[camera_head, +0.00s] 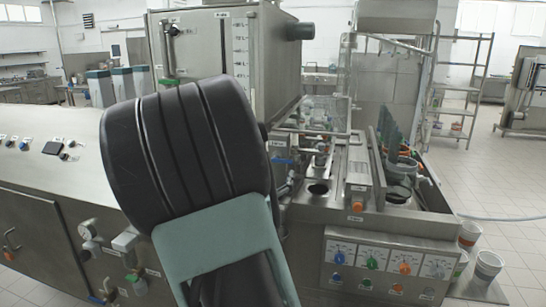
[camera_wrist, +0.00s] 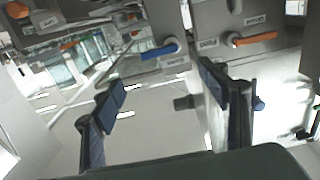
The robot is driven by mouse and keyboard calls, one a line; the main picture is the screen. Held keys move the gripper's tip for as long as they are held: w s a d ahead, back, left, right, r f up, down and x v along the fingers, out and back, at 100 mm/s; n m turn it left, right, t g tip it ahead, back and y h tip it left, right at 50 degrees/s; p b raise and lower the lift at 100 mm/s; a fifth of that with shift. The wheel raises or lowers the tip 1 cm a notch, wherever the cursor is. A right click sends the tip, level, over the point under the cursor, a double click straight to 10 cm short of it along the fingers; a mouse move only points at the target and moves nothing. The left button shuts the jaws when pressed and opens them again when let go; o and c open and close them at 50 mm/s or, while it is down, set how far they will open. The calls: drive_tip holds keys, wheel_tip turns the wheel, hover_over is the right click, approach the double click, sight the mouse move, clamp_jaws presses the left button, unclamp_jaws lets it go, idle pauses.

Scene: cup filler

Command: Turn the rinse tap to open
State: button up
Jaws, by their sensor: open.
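In the wrist view, a tap with a blue lever (camera_wrist: 160,51) sits on a grey metal wall, beyond the gap between my fingers. A second tap with an orange lever (camera_wrist: 254,39) is to its right. Both have small labels that I cannot read, so I cannot tell which is the rinse tap. My gripper (camera_wrist: 164,95) is open, with dark blue pads wide apart, nothing between them and apart from both levers. In the head view, a blue lever (camera_head: 282,161) shows just right of my arm, which hides my gripper.
The filler's steel tank (camera_head: 270,60) stands behind my arm. A panel with several coloured knobs (camera_head: 385,262) is at the front right. Cups (camera_head: 488,265) stand at the lower right.

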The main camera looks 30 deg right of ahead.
sight(282, 160)
drive_tip(key=x, duration=1)
drive_tip(key=shift+w+d, duration=0.15)
drive_tip(key=shift+w, duration=0.1)
drive_tip(key=shift+c, duration=0.4)
drive_tip(key=c, duration=1.1)
drive_tip(key=shift+f, duration=0.1)
